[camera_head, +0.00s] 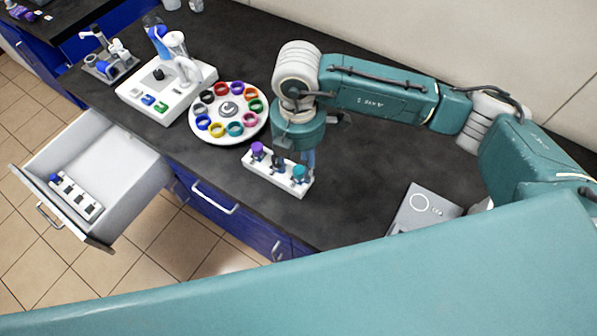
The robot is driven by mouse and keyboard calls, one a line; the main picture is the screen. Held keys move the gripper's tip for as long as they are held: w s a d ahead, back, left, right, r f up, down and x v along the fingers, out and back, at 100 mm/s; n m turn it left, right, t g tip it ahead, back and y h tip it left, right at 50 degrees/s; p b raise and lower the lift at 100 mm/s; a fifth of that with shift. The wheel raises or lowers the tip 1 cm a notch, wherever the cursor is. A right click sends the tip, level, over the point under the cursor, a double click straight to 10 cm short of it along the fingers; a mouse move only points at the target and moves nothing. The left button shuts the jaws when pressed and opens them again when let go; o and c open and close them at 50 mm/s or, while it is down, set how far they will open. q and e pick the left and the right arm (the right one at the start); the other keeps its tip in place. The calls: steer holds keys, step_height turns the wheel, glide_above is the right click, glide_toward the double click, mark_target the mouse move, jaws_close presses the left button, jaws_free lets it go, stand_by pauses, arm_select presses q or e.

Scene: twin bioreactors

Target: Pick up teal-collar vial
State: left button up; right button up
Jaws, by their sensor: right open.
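The teal-collar vial (299,173) stands upright in the right end of a small white rack (262,175) on the dark bench top. A purple-collar vial (257,149) stands at the rack's left end. My right gripper (295,159) points down just above and behind the teal-collar vial. It is open, and its fingers are partly hidden beneath the wrist. I cannot tell whether a finger touches the vial. A dark shape at the middle of the rack is too small to tell apart. My left gripper is not in view.
A white round carousel (229,141) with several coloured rings stands left of the rack. A white device (165,90) is behind it. An open drawer (135,165) holds another white rack (76,197). A grey box (424,209) lies to the right. Bench between it and the rack is clear.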

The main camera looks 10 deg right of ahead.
mark_target(299, 169)
step_height(299, 169, down, 2)
steer(key=shift+d+f+p, duration=0.1)
steer(key=shift+p, duration=0.25)
steer(key=shift+f, duration=0.3)
steer(key=shift+w+f, duration=0.1)
steer(key=shift+c, duration=0.7)
steer(key=c, duration=0.8)
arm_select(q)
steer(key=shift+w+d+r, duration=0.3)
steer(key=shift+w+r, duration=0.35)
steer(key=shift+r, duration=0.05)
arm_select(e)
jaws_close()
